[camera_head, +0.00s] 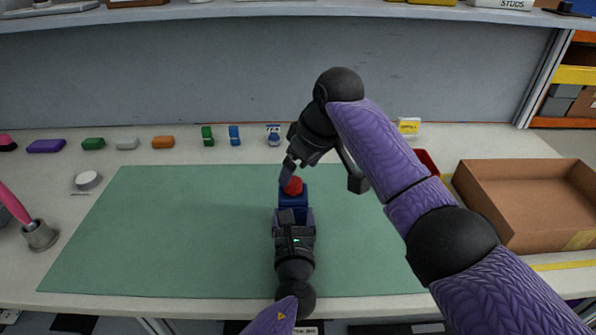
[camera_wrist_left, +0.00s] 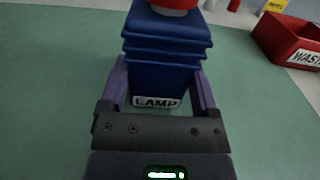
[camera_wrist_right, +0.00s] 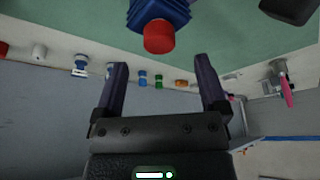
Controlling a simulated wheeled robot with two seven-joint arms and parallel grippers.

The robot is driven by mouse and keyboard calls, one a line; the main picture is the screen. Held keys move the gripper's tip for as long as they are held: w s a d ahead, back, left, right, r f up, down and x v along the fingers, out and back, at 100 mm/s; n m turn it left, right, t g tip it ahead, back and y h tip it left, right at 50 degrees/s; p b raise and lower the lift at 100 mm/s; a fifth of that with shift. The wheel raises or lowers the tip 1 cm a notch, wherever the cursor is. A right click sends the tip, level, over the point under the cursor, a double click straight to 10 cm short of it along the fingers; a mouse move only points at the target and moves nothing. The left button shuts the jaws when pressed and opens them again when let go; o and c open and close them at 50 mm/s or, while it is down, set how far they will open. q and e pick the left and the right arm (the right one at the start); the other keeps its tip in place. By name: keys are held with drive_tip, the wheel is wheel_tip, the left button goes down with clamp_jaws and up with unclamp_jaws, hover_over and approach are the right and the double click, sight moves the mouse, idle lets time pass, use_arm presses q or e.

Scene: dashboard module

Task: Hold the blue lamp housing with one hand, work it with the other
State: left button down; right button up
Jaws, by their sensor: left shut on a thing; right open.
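The blue lamp housing (camera_head: 293,196) stands on the green mat, with a red round piece (camera_head: 293,186) on its top. In the left wrist view the housing (camera_wrist_left: 165,65) is ribbed and has a LAMP label. My left gripper (camera_head: 293,217) is shut on the housing from the near side, a finger on each side of it. My right gripper (camera_head: 287,166) is open and empty, above and behind the housing. In the right wrist view the red piece (camera_wrist_right: 159,37) lies beyond and apart from the open fingers (camera_wrist_right: 165,88).
The green mat (camera_head: 170,230) is mostly clear. Small coloured blocks stand along the back, including a purple one (camera_head: 46,146). A cardboard box (camera_head: 530,200) is at the right. A red WASTE bin (camera_wrist_left: 290,40) is partly hidden by my right arm in the head view.

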sight(294, 181)
use_arm(q)
drive_tip(key=shift+f, duration=0.1)
use_arm(e)
drive_tip(key=x, duration=0.4)
clamp_jaws()
drive_tip(key=shift+r, duration=3)
use_arm(q)
unclamp_jaws()
use_arm(e)
drive_tip(key=shift+w, duration=0.1)
